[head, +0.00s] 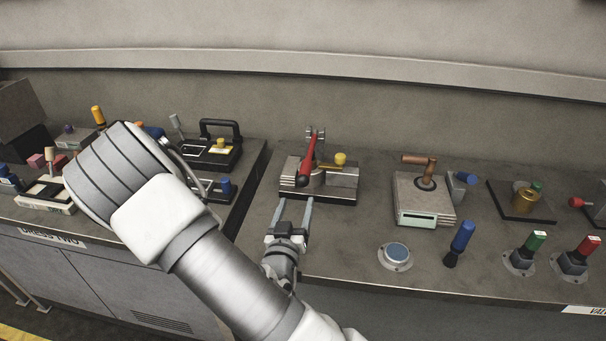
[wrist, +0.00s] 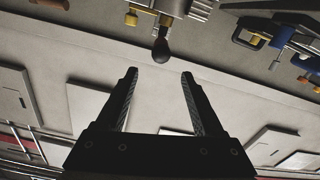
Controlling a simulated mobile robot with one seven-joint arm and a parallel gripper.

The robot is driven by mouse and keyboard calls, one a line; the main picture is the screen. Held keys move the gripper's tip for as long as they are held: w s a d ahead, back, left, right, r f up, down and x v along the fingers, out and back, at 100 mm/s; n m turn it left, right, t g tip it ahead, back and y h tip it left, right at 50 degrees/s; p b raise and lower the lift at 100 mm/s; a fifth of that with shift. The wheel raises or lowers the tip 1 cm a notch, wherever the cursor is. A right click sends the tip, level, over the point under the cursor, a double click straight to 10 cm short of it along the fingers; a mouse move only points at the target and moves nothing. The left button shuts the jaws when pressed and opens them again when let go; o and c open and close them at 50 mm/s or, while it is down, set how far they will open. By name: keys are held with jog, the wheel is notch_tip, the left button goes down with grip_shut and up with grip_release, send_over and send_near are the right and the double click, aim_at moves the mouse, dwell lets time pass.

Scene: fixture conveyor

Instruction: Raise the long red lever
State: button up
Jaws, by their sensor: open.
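The long red lever (head: 308,158) sits on a metal fixture (head: 345,181) with a dark base, near the left end of the right bench. It slants down toward me and ends in a dark knob (head: 302,182). My gripper (head: 294,200) is open and empty in front of the fixture, its fingers pointing at the knob end. In the wrist view the knob (wrist: 161,51) lies just beyond the fingertips (wrist: 159,74), roughly in line with the gap and apart from both fingers. The lever's pivot is partly hidden behind the lever in the head view.
A yellow knob (head: 340,158) stands beside the lever on the same fixture. To the right are a copper-handled box (head: 424,197), a blue button (head: 397,251), a blue-handled lever (head: 460,240) and other switches. A gap separates the left bench, crowded with devices.

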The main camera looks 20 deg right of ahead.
aim_at(305, 171)
jog(key=b, duration=0.2)
jog(key=w+b, duration=0.1)
jog(key=b, duration=0.2)
jog(key=w+b, duration=0.1)
jog(key=b, duration=0.1)
jog(key=shift+d+f, duration=0.25)
jog(key=shift+d, duration=0.1)
jog(key=b, duration=0.3)
jog(key=shift+d, duration=0.35)
jog(key=x, duration=1.1)
jog(key=shift+w+d+r, duration=0.15)
jog(key=shift+w+r, duration=0.05)
jog(key=shift+w, duration=0.05)
grip_shut()
